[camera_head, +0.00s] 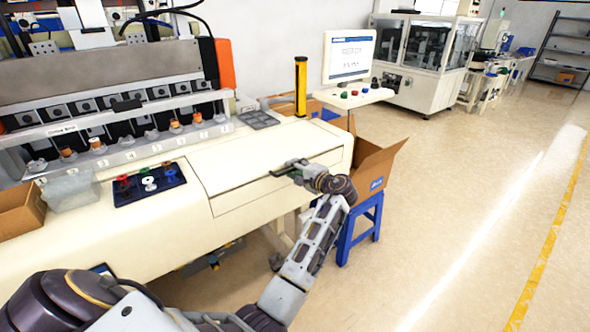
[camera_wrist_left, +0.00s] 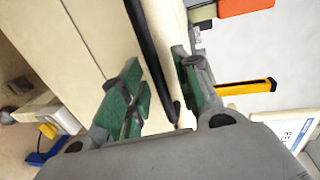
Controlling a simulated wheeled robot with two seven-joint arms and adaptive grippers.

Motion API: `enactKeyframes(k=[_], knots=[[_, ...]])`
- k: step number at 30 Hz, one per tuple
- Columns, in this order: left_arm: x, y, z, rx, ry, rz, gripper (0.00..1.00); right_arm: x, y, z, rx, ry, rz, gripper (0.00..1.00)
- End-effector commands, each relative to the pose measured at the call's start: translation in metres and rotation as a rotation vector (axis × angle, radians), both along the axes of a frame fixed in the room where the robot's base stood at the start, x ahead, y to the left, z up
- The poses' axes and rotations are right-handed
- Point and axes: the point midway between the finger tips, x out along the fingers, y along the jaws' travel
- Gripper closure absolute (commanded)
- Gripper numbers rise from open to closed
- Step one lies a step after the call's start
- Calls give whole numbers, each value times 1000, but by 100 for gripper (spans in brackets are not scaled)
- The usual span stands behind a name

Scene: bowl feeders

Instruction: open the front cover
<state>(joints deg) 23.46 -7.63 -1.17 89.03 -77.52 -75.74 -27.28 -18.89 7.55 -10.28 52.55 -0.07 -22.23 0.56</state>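The front cover (camera_head: 245,196) appears to be the cream panel at the right end of the machine's bench, marked off by a thin seam; it looks shut. My left gripper (camera_head: 287,168) is over this panel, near its far right part. In the left wrist view a black bar (camera_wrist_left: 153,62), likely the cover's handle, runs between the green finger pads of my left gripper (camera_wrist_left: 158,92). The pads stand apart, with a gap beside the bar, so the gripper looks open around it. Contact with the bar cannot be told. My right gripper is out of view.
A cardboard box (camera_head: 376,162) on a blue stool (camera_head: 360,228) stands close beside my left wrist. A dark tray with coloured parts (camera_head: 150,186) and a clear bin (camera_head: 70,190) lie on the bench. A monitor (camera_head: 348,55) stands behind. The floor at right is free.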

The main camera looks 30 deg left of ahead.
Motion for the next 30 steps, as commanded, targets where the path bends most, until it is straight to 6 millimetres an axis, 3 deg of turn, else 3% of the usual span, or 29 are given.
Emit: enactKeyframes(k=[2,9,30], knots=[[0,0,0,0,0,0,69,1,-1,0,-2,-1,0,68],[0,0,0,0,0,0,100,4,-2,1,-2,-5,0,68],[0,3,6,-15,6,0,100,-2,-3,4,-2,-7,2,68]])
